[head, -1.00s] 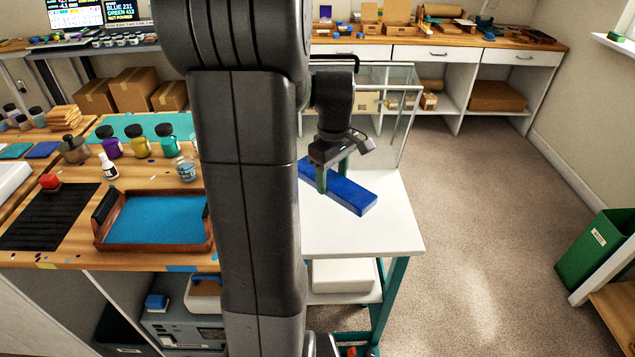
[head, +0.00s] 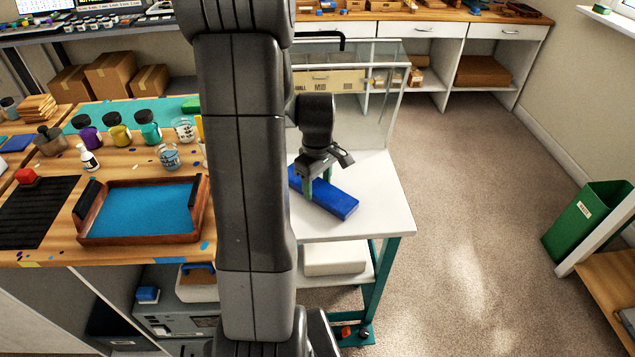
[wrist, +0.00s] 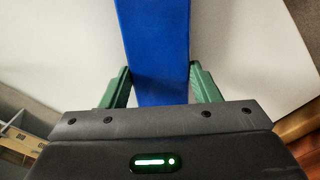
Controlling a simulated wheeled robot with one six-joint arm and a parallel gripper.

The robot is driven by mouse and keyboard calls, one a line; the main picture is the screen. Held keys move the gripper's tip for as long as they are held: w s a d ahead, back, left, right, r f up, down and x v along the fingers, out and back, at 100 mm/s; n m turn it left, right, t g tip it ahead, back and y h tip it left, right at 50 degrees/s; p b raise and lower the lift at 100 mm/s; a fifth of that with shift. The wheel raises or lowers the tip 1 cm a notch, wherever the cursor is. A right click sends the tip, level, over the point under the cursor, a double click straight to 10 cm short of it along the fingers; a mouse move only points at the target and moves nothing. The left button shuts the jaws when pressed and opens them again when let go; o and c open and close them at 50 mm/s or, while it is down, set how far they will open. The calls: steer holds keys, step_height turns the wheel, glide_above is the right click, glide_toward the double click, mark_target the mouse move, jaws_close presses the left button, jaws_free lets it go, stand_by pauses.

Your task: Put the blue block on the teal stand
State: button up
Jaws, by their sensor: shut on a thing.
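The blue block (head: 331,199) is a long bar at the white top of the teal stand (head: 375,222), lying slantwise over it. From these views I cannot tell whether it touches the top or hangs just above it. My gripper (head: 318,184) points down with its green fingers on both sides of the block, shut on it. In the wrist view the block (wrist: 155,50) runs away between the two fingers (wrist: 160,88), with the white top behind it. My arm hides the left part of the stand.
A clear-walled case (head: 375,90) stands at the back of the stand. Left is a wooden bench with a blue-lined tray (head: 145,238) and several jars. A green bin (head: 590,222) stands at the right. The floor between is free.

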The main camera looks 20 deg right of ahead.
mark_target(318, 186)
steer(key=shift+f, duration=0.1)
steer(key=o, duration=1.3)
steer(key=shift+c, duration=0.2)
step_height(318, 186, up, 12)
steer(key=shift+r+p, duration=0.2)
steer(key=shift+p, duration=0.1)
